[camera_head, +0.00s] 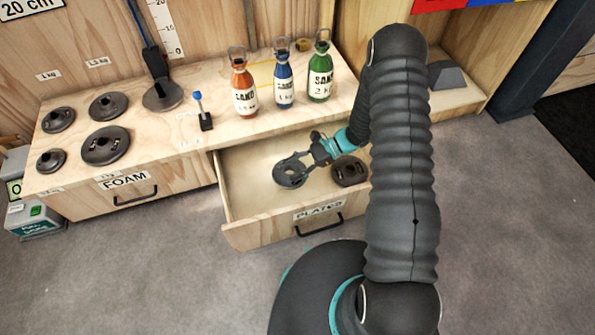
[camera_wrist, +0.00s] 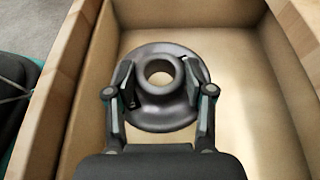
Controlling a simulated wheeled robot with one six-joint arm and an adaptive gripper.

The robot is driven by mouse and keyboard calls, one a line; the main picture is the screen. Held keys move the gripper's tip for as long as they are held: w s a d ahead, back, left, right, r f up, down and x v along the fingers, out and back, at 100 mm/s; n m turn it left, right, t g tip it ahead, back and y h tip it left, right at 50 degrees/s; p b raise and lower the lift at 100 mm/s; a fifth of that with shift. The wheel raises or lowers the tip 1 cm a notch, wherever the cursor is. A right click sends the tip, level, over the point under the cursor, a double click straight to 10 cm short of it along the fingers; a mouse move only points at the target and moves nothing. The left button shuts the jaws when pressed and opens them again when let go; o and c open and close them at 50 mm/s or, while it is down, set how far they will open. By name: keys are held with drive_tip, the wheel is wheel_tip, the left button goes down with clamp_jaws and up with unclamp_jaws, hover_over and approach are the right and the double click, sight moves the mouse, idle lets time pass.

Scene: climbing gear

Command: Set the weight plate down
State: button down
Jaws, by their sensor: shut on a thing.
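My gripper (camera_head: 318,150) is inside the open drawer labelled PLATES (camera_head: 262,234). It is shut on a dark round weight plate (camera_head: 290,172) with a raised hub and a centre hole. In the wrist view the two fingers (camera_wrist: 158,88) press on opposite sides of the hub, and the plate (camera_wrist: 160,116) looks flat over the drawer floor (camera_wrist: 235,120). I cannot tell whether the plate touches the floor. Another dark plate (camera_head: 349,171) lies in the drawer to the right of my gripper.
Several dark plates, including a large one (camera_head: 105,146), lie on the bench top at left. Orange (camera_head: 244,90), blue (camera_head: 284,88) and green (camera_head: 320,80) sand bottles stand behind the drawer. Drawer walls (camera_wrist: 85,90) surround the held plate. The drawer's left front floor is bare.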

drive_tip(key=shift+w+f, duration=0.1)
drive_tip(key=shift+f, duration=4.85)
drive_tip(key=shift+f+b, duration=0.15)
drive_tip(key=shift+b, duration=0.25)
drive_tip(key=shift+c, duration=2.1)
unclamp_jaws()
